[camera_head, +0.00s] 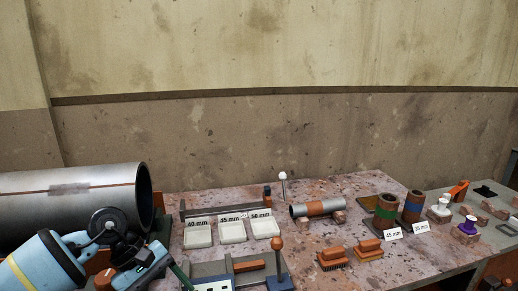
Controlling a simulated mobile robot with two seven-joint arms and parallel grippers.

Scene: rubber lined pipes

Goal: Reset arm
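My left arm (52,262) is light blue with a yellow band and comes in from the lower left. Its dark wrist and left gripper (150,268) are low in the view, beside the large grey pipe and near the front of the table. The fingers are small and partly cut off by the bottom edge, so I cannot tell whether they are open or shut or hold anything. My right gripper does not show.
The large pipe (95,190) lies at left. Three labelled white trays (232,231), a short pipe (320,208) with a brown band, brushes (332,259) and upright cylinders (385,212) stand on the stained table (300,240). A second table (470,235) at right holds small parts.

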